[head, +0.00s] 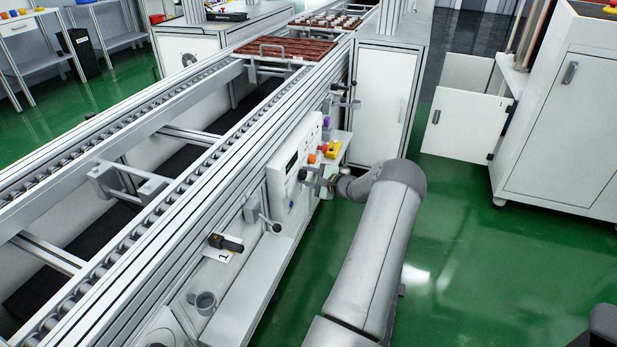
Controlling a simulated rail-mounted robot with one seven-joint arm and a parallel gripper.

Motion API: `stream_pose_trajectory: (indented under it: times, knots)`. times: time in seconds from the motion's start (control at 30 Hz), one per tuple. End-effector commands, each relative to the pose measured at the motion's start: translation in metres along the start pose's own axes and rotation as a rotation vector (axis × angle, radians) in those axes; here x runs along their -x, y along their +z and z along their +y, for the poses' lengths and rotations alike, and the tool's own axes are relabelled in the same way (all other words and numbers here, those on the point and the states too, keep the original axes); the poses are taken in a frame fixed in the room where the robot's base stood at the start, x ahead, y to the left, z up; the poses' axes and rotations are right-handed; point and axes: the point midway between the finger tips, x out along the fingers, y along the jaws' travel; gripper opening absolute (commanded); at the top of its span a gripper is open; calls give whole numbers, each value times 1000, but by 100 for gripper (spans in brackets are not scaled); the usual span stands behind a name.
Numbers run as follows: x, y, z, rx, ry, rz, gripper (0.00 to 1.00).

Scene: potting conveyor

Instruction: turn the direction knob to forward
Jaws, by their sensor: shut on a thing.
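The white control panel (279,183) is on the side of the conveyor in the middle of the head view. It has a dark display (292,162) and an orange button (312,158). My gripper (306,176) reaches the panel from the right, below the orange button. Its jaws are shut on a small knob at the panel face, which appears to be the direction knob. The jaws cover most of the knob, so its pointer and markings cannot be read.
A yellow box with a red button (331,147) is just behind my gripper. A black lever handle (226,243) and a grey cup (204,302) are nearer along the conveyor side. A brown tray (286,51) is on the far rollers. Green floor is clear right of my arm.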

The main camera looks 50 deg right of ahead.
Motion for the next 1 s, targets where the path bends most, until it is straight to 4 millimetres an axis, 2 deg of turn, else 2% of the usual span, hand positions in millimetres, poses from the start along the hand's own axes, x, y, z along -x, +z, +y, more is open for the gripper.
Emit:
stream_pose_trajectory:
  times: [0.37,1.0]
  knots:
    - [0,1,-3,-112,48,0,11]
    - [-1,-2,-3,-647,272,1,11]
